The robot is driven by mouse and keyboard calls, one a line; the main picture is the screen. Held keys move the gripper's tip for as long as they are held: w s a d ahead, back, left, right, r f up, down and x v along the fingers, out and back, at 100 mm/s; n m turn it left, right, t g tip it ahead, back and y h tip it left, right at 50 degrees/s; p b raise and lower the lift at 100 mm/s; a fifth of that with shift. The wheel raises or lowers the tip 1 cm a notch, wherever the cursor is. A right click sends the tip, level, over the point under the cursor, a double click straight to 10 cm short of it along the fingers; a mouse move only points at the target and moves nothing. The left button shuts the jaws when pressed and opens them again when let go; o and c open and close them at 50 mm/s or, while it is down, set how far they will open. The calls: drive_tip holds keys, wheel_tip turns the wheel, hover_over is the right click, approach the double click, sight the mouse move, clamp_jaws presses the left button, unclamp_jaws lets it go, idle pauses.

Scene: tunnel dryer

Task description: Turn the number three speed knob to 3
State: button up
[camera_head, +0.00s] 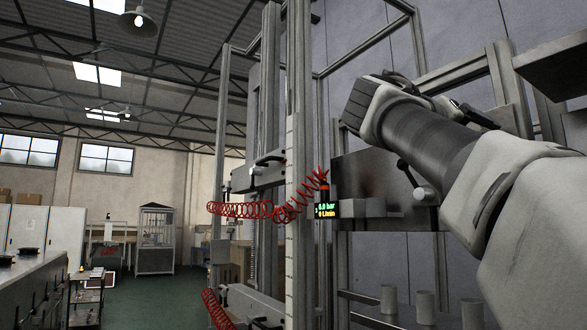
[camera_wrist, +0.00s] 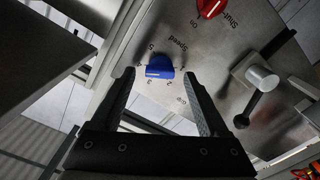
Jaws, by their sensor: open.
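In the wrist view, a blue speed knob (camera_wrist: 160,67) sits on a grey metal panel (camera_wrist: 207,52), with "Speed" and small digits printed around it. A pale line marks the knob's lower left part; the digit it points at is too small to tell. My gripper (camera_wrist: 159,74) is open, with one fingertip on each side of the knob and a gap visible on both sides. Whether the tips are level with the knob in depth, I cannot tell. In the head view my arm reaches in from the right; the knob and the fingers cannot be made out there.
A red knob (camera_wrist: 210,7) labelled "Shut-" sits above right of the blue one. A grey cylinder (camera_wrist: 262,78) and a black-tipped lever (camera_wrist: 243,119) stick out at the right.

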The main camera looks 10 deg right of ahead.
drive_tip(key=shift+w+d, duration=0.2)
drive_tip(key=shift+d, duration=0.4)
clamp_jaws()
